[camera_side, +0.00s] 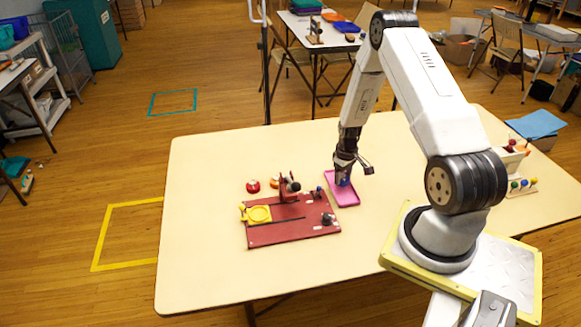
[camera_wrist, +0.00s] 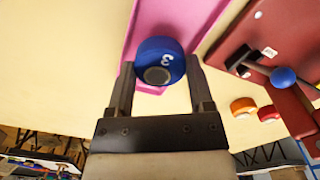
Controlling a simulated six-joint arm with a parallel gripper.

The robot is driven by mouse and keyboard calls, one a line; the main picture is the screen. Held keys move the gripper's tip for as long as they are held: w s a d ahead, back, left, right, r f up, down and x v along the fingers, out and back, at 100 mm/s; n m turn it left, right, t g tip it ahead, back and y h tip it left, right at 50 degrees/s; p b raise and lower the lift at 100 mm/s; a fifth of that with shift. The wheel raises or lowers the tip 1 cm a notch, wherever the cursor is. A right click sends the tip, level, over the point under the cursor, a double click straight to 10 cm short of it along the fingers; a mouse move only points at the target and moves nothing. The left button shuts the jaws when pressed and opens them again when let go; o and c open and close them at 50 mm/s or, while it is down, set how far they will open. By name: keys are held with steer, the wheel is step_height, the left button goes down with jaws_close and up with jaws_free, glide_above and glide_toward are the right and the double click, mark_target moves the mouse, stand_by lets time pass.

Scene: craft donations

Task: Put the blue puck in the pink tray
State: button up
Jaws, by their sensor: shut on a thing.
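The blue puck (camera_wrist: 160,55) shows a white "3" and a grey round spot in the wrist view. My gripper (camera_wrist: 160,75) is shut on it, with one finger on each side. In the side view the blue puck (camera_side: 343,181) shows small and partly covered below my gripper (camera_side: 345,172). The pink tray (camera_side: 349,200) lies on the table, and my gripper is over its far part. In the wrist view the pink tray (camera_wrist: 200,20) is behind the puck. I cannot tell whether the puck touches the tray floor.
A peg rack (camera_side: 522,186) stands far right. The table's left side is clear.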

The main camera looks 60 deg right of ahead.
steer(key=shift+f, duration=0.95)
stand_by(0.4)
steer(key=o, duration=1)
steer(key=shift+c, duration=0.2)
steer(key=shift+r, duration=0.15)
steer(key=shift+r, duration=3.65)
